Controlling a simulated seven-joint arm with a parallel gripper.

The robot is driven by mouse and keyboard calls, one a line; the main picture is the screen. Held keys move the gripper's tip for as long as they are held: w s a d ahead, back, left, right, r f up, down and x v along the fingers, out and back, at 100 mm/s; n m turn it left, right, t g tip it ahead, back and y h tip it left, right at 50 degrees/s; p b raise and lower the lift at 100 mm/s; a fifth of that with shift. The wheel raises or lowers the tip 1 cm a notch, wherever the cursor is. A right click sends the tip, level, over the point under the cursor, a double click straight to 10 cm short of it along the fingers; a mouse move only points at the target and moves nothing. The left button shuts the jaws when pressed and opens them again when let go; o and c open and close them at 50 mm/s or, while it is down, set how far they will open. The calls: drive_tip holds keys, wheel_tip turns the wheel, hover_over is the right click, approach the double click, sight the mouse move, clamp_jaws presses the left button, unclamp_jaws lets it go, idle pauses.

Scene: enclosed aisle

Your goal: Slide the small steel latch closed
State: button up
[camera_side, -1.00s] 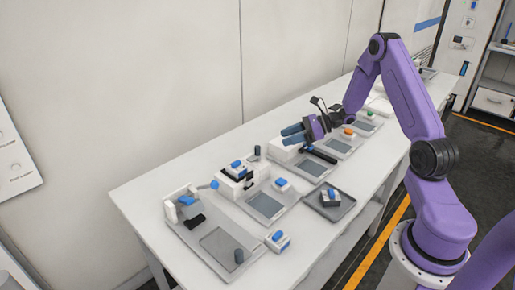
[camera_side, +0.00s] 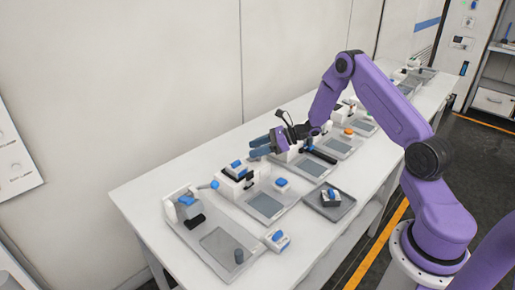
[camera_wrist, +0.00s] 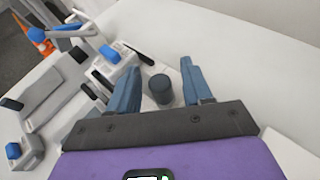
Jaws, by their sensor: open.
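I cannot tell for certain which part is the small steel latch. A grey metal part with black and blue ends (camera_wrist: 55,95) lies at the left of the wrist view, but I cannot make out its latch details. My gripper (camera_wrist: 160,68) is open, with its two blue-grey fingers apart. A dark upright cylinder (camera_wrist: 160,88) shows between the fingers, and I cannot tell whether they touch it. In the side view my gripper (camera_side: 252,148) is over the back of the table, just behind and right of a white fixture with a blue-topped block (camera_side: 236,168).
A grey tray (camera_side: 345,211) holds a block. A blue-and-white block (camera_side: 277,239) lies near the front edge. The wall runs close behind the table (camera_side: 135,190).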

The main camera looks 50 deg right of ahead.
clamp_jaws()
drive_tip(key=shift+a, duration=1.5)
unclamp_jaws()
drive_tip(key=shift+d, duration=0.15)
drive_tip(key=shift+s+d+r, duration=0.2)
drive_tip(key=shift+s+d, duration=0.05)
drive_tip(key=shift+s, duration=0.05)
drive_tip(key=v, duration=1.6)
drive_tip(key=shift+s, duration=0.15)
drive_tip(key=shift+r, duration=0.15)
